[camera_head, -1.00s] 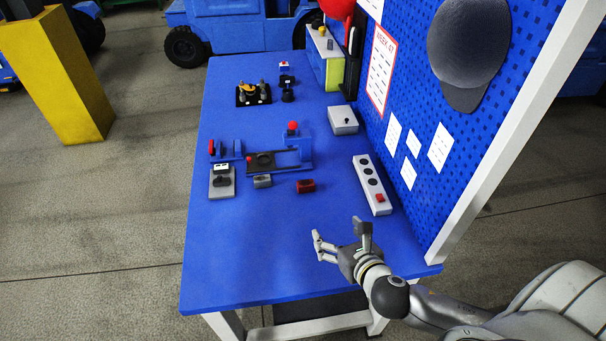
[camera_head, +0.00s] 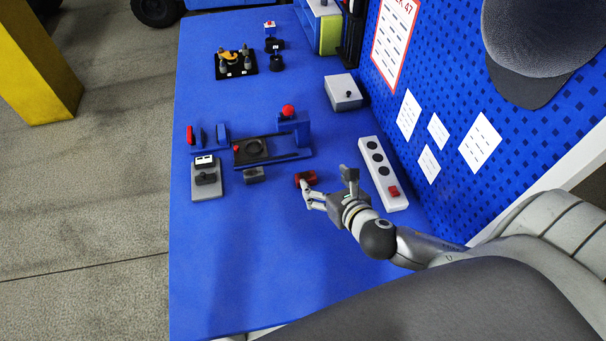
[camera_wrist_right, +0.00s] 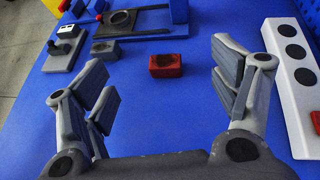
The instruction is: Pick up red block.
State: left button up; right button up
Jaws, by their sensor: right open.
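The red block (camera_head: 305,178) lies on the blue table in front of the black and blue fixture. It has a dark hollow in its top. In the right wrist view the red block (camera_wrist_right: 165,66) sits ahead of the fingertips, roughly midway between them. My right gripper (camera_head: 327,186) is open and empty, low over the table to the right of the block. In the head view one finger overlaps the block's lower right side; I cannot tell whether it touches. The open fingers also show in the right wrist view (camera_wrist_right: 166,90). My left gripper is out of view.
A grey block (camera_head: 253,175) lies left of the red block. The fixture (camera_head: 285,156) stands behind both. A white control strip (camera_head: 385,178) with a red button lies to the right, near the pegboard (camera_head: 440,90). The table's front part (camera_head: 240,270) is clear.

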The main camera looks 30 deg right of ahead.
jog(key=b, duration=0.6)
send_near(307, 177)
jog(key=p+x, duration=0.1)
jog(key=x, duration=0.3)
jog(key=shift+w+r, duration=0.1)
jog(key=shift+w, duration=0.1)
jog(key=shift+p+x, duration=0.3)
jog(key=shift+x, duration=2.2)
jog(key=shift+s+a, duration=0.1)
jog(key=c, duration=1.2)
